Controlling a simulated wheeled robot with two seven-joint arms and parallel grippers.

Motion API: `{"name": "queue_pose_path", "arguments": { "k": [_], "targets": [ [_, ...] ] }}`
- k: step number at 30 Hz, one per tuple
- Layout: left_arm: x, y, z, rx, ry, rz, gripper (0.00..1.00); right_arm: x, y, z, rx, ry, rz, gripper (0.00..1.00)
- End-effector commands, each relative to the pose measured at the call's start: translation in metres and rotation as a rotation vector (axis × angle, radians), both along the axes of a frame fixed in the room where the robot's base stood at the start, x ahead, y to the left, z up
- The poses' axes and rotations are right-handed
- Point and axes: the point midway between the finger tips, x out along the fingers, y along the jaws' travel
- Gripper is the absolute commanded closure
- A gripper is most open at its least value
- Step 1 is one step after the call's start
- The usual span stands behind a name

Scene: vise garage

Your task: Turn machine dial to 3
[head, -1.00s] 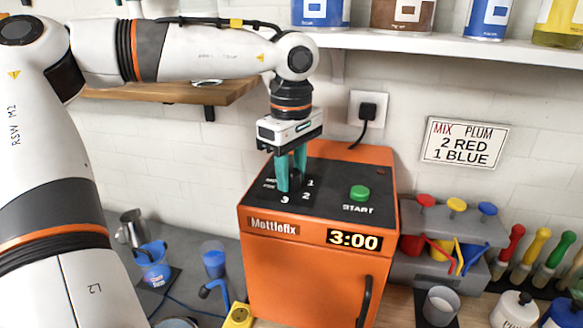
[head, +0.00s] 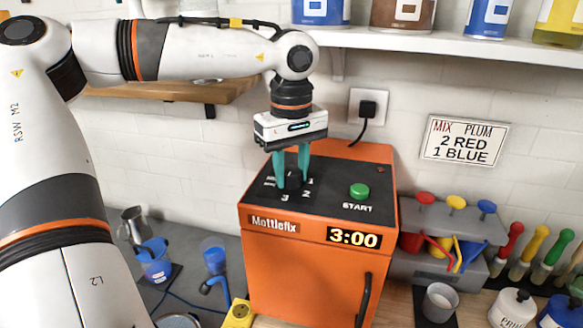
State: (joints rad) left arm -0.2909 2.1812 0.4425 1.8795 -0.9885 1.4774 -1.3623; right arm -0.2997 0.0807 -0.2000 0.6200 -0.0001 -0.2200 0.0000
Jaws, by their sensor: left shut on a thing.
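The orange Mottlefix machine (head: 262,255) stands in the middle, with a black top panel carrying the numbers 1, 2 and 3 around a small dark dial (head: 294,184). My left gripper (head: 292,181) points down from above, its two teal fingers shut on the dial, one on each side. The fingers and dial body hide the pointer, so I cannot tell which number it faces. A green START button (head: 359,191) is to the right of the dial. The front display (head: 354,238) reads 3:00. My right gripper is not in view.
A wall shelf (head: 440,48) with several cans hangs above right. A plug (head: 367,109) sits behind.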

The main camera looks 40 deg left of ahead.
Motion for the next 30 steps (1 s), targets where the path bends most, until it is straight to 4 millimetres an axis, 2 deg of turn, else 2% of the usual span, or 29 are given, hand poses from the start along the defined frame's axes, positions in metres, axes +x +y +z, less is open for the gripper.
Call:
{"name": "queue_pose_path", "arguments": {
  "k": [5, 6, 9, 20, 23, 30],
  "targets": [
    [0.001, 0.001, 0.002, 0.003, -0.008, 0.0, 0.89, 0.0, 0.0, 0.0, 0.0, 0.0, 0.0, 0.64],
    [0.001, 0.001, 0.002, 0.003, -0.008, 0.0, 0.6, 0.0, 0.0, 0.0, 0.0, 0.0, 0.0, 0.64],
    [0.001, 0.0, 0.002, 0.002, -0.006, 0.0, 0.44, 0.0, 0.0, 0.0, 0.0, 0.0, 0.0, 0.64],
    [0.001, 0.0, 0.005, 0.002, -0.004, 0.002, 0.44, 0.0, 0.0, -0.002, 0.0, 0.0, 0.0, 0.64],
    [0.001, 0.0, 0.017, 0.003, -0.006, 0.003, 0.44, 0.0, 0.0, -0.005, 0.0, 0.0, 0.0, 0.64],
    [0.001, 0.0, 0.068, 0.004, -0.008, 0.003, 0.44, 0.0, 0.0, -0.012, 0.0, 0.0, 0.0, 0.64]
  ]
}}
